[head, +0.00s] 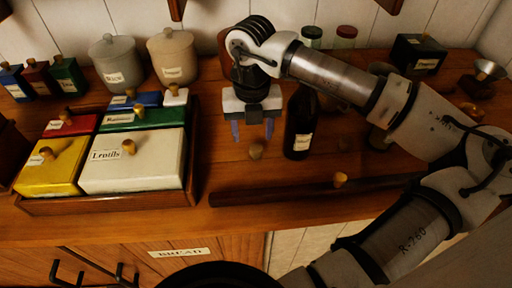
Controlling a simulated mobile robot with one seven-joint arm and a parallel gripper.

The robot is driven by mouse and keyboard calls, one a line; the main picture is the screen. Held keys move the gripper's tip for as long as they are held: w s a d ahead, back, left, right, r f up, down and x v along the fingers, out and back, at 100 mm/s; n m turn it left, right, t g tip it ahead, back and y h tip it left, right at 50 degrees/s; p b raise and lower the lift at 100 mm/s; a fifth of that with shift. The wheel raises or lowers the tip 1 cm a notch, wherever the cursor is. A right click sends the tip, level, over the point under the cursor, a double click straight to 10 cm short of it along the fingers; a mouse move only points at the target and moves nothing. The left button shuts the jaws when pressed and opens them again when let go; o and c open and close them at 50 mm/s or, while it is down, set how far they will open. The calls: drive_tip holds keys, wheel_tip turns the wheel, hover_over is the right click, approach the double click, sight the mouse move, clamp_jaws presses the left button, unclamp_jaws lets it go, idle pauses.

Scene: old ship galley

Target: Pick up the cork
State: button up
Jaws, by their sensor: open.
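A small brown cork-like piece (256,151) stands on the wooden counter (225,175), left of the dark bottle. A similar, lighter small piece (340,180) shows at the dark wooden rod near the front edge; I cannot tell for certain which of them is the cork. My gripper (253,131) points down with its two bluish fingers spread and nothing between them. It hangs above and slightly behind the first piece in the picture, apparently not touching it; the exact height is hard to tell.
The dark labelled bottle (299,138) stands close to the right of my gripper. A wooden tray (191,190) of lidded coloured boxes is at the left. Two canisters (110,70) stand behind. A long dark rod (270,194) lies along the counter's front.

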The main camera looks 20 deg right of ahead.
sight(256, 146)
drive_tip(key=f, duration=0.1)
drive_tip(key=f+p, duration=0.1)
drive_tip(key=s+f+p, duration=0.1)
drive_tip(key=f, duration=0.1)
drive_tip(key=shift+d, duration=0.3)
drive_tip(key=shift+w+f, duration=0.1)
drive_tip(key=shift+f, duration=0.55)
drive_tip(key=c, duration=1)
drive_tip(key=shift+r, duration=0.1)
drive_tip(key=shift+c, duration=0.2)
